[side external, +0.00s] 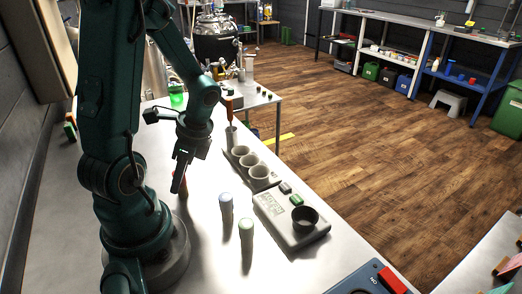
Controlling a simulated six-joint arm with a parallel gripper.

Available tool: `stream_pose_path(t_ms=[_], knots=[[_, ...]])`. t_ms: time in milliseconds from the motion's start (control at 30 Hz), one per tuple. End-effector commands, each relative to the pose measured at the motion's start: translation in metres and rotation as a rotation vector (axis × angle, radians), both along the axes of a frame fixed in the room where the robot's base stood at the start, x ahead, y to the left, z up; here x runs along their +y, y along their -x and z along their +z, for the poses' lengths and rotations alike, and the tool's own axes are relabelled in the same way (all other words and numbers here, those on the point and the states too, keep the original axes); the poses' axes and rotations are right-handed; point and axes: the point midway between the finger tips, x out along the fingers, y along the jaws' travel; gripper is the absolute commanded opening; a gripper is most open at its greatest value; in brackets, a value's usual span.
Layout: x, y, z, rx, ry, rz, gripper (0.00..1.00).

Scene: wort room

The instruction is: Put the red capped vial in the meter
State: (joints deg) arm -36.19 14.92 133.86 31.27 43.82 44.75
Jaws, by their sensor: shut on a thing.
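My gripper (179,183) points down over the bench, left of the other vials. It is shut on the red capped vial (184,187). Only a little red shows beside the fingers; the rest of the vial is hidden, and I cannot tell whether it touches the bench. The meter (277,222) is a pale grey box to the right of my gripper. It has a dark round well (305,214) at its right end and small buttons on top. The well looks empty.
A vial with a pale blue cap (226,207) and one with a pale green cap (246,238) stand upright between my gripper and the meter. A dark holder with grey cups (259,172) sits behind the meter. A blue device (368,280) lies at the front right.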

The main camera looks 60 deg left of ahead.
Motion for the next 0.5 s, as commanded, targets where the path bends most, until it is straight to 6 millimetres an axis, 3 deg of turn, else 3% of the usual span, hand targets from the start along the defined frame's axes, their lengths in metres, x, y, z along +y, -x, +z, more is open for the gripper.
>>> stream_pose_path(t_ms=[267, 500], knots=[[0.001, -0.001, 0.004, -0.003, -0.002, 0.001, 0.0], [0.001, -0.001, 0.029, -0.008, -0.006, 0.002, 0.0]])
